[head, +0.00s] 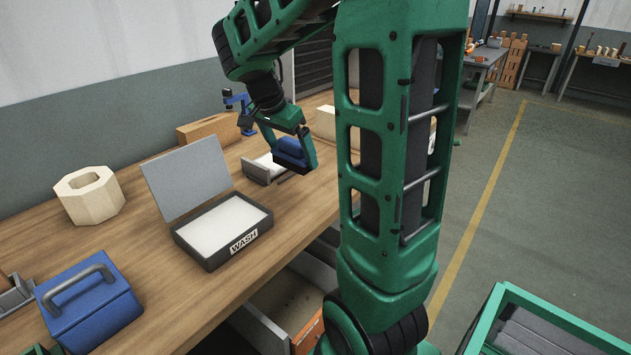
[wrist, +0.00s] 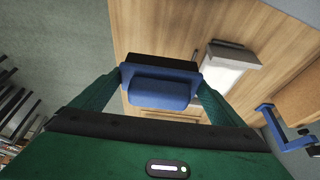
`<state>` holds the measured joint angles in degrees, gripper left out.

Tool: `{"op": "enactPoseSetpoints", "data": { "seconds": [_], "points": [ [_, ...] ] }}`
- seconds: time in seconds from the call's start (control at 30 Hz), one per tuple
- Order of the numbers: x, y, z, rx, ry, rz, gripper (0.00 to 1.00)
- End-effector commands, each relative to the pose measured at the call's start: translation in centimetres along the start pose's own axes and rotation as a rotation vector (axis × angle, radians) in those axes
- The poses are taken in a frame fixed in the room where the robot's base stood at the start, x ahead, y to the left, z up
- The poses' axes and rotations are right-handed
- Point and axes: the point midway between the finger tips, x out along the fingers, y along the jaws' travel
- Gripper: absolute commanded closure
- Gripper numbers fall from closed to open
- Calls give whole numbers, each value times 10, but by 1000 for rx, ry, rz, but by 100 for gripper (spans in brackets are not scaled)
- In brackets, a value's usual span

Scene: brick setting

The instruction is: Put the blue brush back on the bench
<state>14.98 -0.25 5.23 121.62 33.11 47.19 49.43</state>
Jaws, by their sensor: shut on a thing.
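The blue brush (head: 291,151) has a blue back and a dark underside. My gripper (head: 287,150) is shut on it and holds it above the wooden bench (head: 150,285), near the bench's right edge. In the wrist view the brush (wrist: 160,90) lies between the two green fingers of my gripper (wrist: 160,85), with wood below it. The brush's contact with the bench cannot be seen; it looks raised.
An open black box marked WASH (head: 222,230) stands on the bench, nearer than the brush. A small grey and white tray (head: 262,170) lies beside the brush. A wooden octagonal holder (head: 90,195) and a blue box (head: 90,308) stand left. A drawer (head: 280,305) is open below.

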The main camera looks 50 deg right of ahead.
Motion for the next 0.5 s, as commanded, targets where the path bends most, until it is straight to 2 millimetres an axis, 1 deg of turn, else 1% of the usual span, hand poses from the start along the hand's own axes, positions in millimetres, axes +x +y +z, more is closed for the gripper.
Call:
{"op": "enactPoseSetpoints", "data": {
  "seconds": [0.17, 0.3, 0.5],
  "points": [
    [25, 9, -17, 4, 0, 3, 39],
    [50, 17, -33, 1, -1, 3, 39],
    [84, 27, -56, -2, -1, 1, 39]
  ]
}}
